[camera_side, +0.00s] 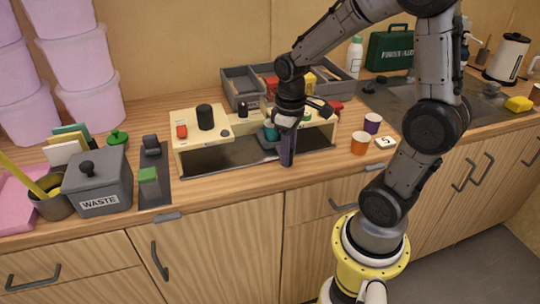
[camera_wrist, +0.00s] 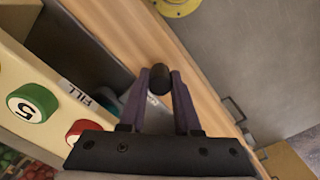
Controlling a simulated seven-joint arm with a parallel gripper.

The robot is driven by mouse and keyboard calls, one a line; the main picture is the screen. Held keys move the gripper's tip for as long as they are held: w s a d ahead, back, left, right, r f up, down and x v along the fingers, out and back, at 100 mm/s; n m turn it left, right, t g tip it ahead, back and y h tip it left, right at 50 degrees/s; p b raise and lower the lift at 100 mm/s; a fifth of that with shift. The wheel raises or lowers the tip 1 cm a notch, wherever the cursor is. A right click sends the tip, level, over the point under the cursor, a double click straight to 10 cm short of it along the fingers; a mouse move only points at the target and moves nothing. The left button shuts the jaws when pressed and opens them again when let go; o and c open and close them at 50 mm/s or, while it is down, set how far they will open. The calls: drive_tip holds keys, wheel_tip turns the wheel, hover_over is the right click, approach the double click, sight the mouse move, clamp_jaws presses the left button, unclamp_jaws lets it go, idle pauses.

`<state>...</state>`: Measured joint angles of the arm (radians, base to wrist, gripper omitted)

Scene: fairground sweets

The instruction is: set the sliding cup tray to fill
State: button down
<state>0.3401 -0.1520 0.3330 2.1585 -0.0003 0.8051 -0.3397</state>
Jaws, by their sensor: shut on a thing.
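The cream machine (camera_side: 190,158) stands on the counter with a dark open bay under its top. The small grey sliding cup tray (camera_side: 266,143) is in the right part of this bay, with a teal thing by it. In the wrist view, a black round handle (camera_wrist: 160,79) sits between the purple fingers of my gripper (camera_wrist: 161,84), which is shut on it. In the side view, my gripper (camera_side: 287,150) is at the front of the bay and hides the handle. A FILL label (camera_wrist: 84,94) shows on the machine's edge, left of the fingers.
A green button marked 5 (camera_wrist: 32,103) and a red button (camera_wrist: 86,130) are on the machine. A grey WASTE bin (camera_side: 98,184) is at left.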

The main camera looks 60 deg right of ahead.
drive_tip(key=s+d, duration=0.4)
drive_tip(key=shift+d, duration=0.1)
drive_tip(key=c, duration=0.6)
unclamp_jaws()
drive_tip(key=shift+r, duration=0.1)
wheel_tip(320, 180, up, 14)
drive_tip(key=shift+f, duration=0.15)
idle(0.3)
